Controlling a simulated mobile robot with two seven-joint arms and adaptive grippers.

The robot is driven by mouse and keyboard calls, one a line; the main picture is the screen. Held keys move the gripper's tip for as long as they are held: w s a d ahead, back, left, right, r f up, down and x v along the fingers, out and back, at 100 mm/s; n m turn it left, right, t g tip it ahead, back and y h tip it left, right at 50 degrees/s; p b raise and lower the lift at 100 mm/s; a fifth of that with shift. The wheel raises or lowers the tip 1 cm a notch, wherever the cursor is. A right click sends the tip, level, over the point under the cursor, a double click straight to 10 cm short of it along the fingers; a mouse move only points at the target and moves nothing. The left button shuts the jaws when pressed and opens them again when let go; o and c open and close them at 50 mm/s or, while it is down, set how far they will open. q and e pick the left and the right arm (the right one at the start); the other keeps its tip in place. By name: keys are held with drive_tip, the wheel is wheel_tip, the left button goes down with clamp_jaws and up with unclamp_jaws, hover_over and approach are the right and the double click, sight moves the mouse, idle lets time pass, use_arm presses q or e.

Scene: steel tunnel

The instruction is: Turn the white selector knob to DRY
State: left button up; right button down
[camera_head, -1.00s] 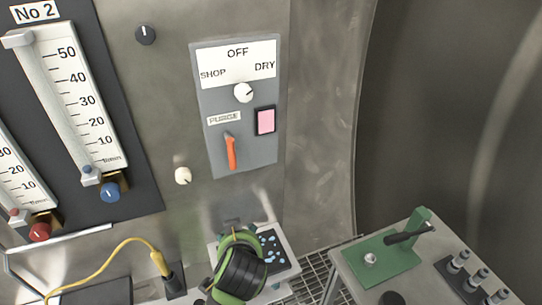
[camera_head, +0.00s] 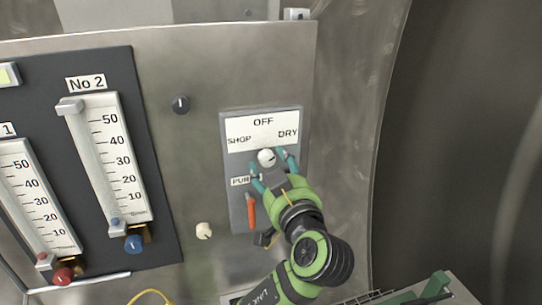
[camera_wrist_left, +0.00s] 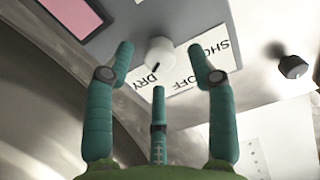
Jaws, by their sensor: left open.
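The white selector knob (camera_head: 266,157) sits on a grey wall plate, below a white label strip (camera_head: 262,130) reading SHOP, OFF and DRY. My left gripper (camera_head: 270,168) is open in front of the plate, its teal fingers on either side of the knob. In the left wrist view the knob (camera_wrist_left: 160,51) lies ahead, between and beyond the fingertips (camera_wrist_left: 162,60); I cannot tell whether they touch it. Its small dark mark seems to face the DRY side of the label (camera_wrist_left: 150,79). My right gripper is not in view.
An orange PURGE lever (camera_head: 250,211) hangs close below left of the gripper. A pink square (camera_wrist_left: 75,16) is beside the knob in the wrist view. A black knob (camera_head: 181,104), a cream knob (camera_head: 204,230) and the No 2 flow gauge (camera_head: 108,157) are further left.

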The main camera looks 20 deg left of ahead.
use_arm(q)
drive_tip(key=shift+w+a, duration=0.3)
drive_tip(key=shift+w, duration=0.15)
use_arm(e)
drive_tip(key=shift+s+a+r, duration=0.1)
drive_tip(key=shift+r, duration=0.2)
use_arm(q)
drive_tip(key=shift+c, duration=0.4)
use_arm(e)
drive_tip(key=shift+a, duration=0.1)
use_arm(q)
clamp_jaws()
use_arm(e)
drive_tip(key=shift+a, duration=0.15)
